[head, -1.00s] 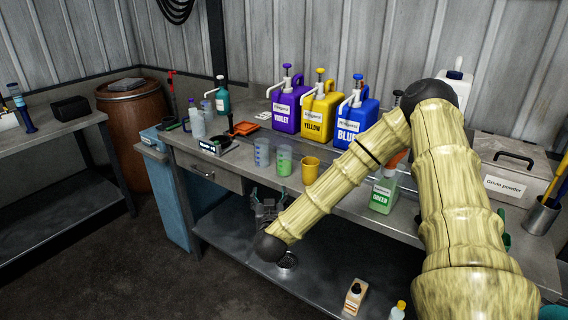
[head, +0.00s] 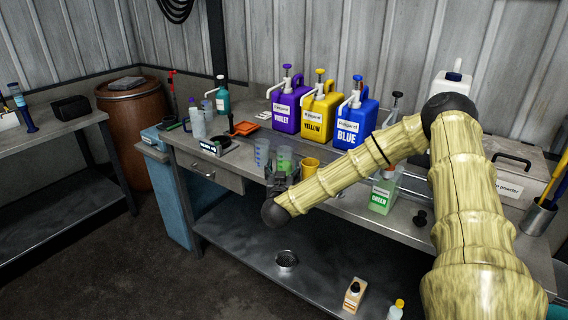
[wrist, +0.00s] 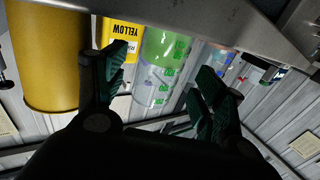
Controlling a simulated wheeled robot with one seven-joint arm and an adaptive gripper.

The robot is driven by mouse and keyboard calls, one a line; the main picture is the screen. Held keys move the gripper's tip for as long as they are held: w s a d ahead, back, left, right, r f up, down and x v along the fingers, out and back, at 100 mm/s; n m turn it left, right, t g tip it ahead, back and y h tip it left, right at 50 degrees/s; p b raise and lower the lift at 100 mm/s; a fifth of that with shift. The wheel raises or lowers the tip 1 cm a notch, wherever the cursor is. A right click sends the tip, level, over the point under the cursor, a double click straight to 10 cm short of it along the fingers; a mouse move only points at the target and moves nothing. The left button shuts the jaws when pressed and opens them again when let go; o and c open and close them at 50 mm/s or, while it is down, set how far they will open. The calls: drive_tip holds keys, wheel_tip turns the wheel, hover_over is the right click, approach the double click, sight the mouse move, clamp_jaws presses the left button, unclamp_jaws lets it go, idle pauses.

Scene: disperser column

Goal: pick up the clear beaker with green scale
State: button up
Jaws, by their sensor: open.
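The clear beaker with green scale (head: 285,155) stands on the workbench between a clear beaker with blue scale (head: 262,150) and a yellow cup (head: 310,167). My gripper (head: 279,180) is at the bench's front edge, just in front of the green-scale beaker, and hides its lower part. In the wrist view, which is upside down, my gripper (wrist: 160,80) is open. The green-scale beaker (wrist: 162,72) shows in the gap between its fingers, apparently beyond the tips. The yellow cup (wrist: 45,60) is beside the left finger, and the blue-scale beaker (wrist: 219,58) is past the right finger.
Violet (head: 287,106), yellow (head: 320,112) and blue (head: 354,120) pump canisters stand behind. A bottle labelled GREEN (head: 382,195) is to the right, near my forearm. A scale (head: 218,147) lies to the left. The lower shelf (head: 330,262) is mostly clear.

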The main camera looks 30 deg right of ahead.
sight(284, 166)
drive_tip(key=shift+p+x, duration=0.35)
drive_tip(key=shift+x, duration=1.5)
drive_tip(key=c, duration=1.1)
